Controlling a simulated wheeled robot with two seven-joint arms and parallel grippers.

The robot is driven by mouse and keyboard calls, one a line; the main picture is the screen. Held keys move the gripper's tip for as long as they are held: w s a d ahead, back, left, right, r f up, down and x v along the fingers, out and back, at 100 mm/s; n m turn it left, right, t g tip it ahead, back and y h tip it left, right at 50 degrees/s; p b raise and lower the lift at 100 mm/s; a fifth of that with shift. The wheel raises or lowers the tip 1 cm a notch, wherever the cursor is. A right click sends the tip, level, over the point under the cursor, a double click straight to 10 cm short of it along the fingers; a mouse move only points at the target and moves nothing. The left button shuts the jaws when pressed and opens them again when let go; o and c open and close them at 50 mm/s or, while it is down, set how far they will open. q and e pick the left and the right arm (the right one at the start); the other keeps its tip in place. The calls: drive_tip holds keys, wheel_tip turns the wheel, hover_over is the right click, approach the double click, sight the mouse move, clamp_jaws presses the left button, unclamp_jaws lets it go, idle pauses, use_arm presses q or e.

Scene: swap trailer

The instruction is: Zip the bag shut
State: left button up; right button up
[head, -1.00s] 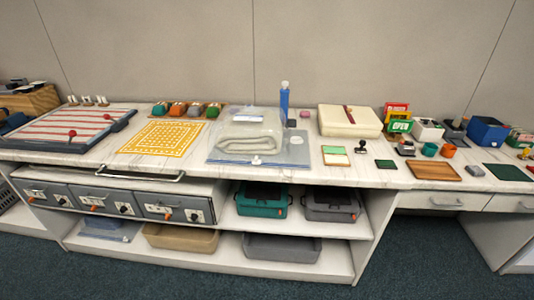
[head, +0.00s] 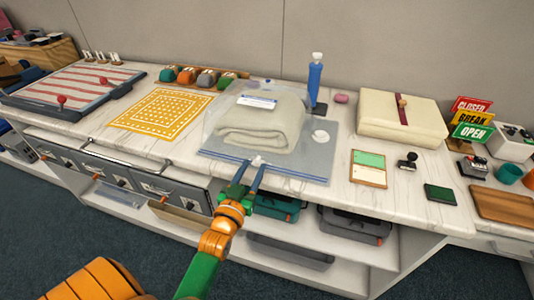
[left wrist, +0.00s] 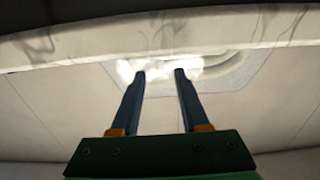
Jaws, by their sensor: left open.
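The bag (head: 225,108) is clear plastic and lies flat on the counter with a folded beige blanket (head: 262,125) and a white label (head: 257,102) inside. Its flat bluish front part (head: 300,166) reaches towards the counter's front edge. A small white piece (head: 257,160) shows at this front edge; I cannot tell if it is the zip slider. My left gripper (head: 250,166) is open at the bag's front edge, fingers either side of that piece. In the left wrist view my open fingers (left wrist: 160,74) point at a pale, glaring patch of bag. My right gripper is not in view.
A yellow patterned mat (head: 157,112) lies left of the bag. A blue bottle (head: 314,80) stands behind it. A cream case (head: 400,118) and a green-and-cream pad (head: 368,168) are to the right. A drawer unit (head: 120,178) and bins sit under the counter.

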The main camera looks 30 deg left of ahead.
sight(257, 161)
use_arm(q)
drive_tip(key=x, duration=0.5)
clamp_jaws()
drive_tip(key=shift+f, duration=0.1)
idle(1.2)
